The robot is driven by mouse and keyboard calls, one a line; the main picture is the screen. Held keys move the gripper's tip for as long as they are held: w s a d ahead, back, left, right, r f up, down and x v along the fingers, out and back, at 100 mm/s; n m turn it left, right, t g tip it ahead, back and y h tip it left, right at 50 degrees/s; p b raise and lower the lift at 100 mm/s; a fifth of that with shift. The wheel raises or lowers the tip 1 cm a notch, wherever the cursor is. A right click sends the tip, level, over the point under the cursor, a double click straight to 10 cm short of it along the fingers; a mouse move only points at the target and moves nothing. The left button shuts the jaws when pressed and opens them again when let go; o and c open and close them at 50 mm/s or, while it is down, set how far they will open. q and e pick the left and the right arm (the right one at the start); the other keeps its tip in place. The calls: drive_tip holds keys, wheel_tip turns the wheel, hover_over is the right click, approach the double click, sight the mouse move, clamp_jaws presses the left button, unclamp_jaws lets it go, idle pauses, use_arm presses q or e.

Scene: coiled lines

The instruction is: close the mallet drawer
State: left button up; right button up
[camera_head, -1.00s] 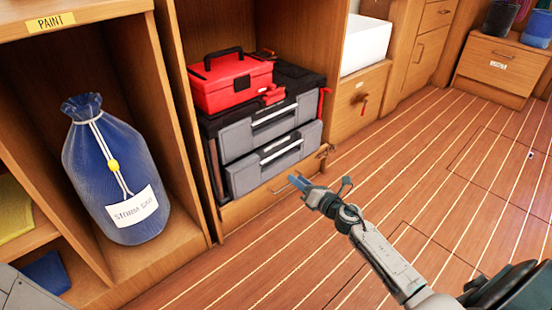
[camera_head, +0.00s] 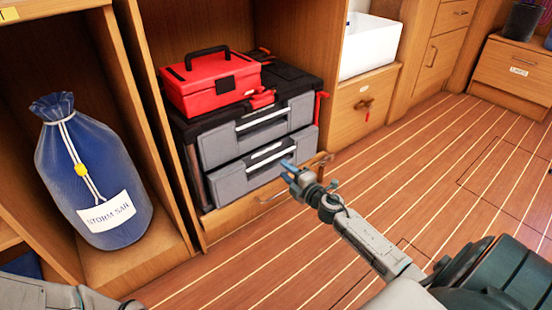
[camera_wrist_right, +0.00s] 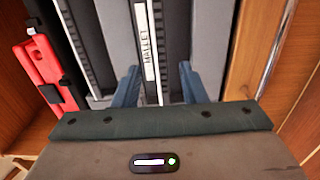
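The mallet drawer (camera_head: 236,178) is the lower grey drawer of the black-and-grey tool chest (camera_head: 195,128). It stands out a little past the upper grey drawer (camera_head: 220,145). In the right wrist view, the label reading MALLET (camera_wrist_right: 149,57) is on its handle strip. My right gripper (camera_head: 287,167) is in front of the drawer's right half. In the right wrist view its blue fingers (camera_wrist_right: 158,78) are apart, one each side of the label strip, with nothing held. Contact with the drawer cannot be told. My left gripper is out of view.
A red toolbox (camera_head: 210,88) sits on the chest. A wooden drawer (camera_head: 240,216) lies below it. A blue storm sail bag (camera_head: 90,170) stands in the left compartment. A wooden drawer with a key (camera_head: 365,103) is at right. The plank floor (camera_head: 430,170) is clear.

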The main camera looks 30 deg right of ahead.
sight(273, 161)
drive_tip(key=shift+w+a, duration=0.15)
drive_tip(key=shift+w, duration=1.25)
drive_tip(key=shift+w+a, duration=0.1)
drive_tip(key=shift+w, duration=1.25)
drive_tip(key=shift+w, duration=0.1)
clamp_jaws()
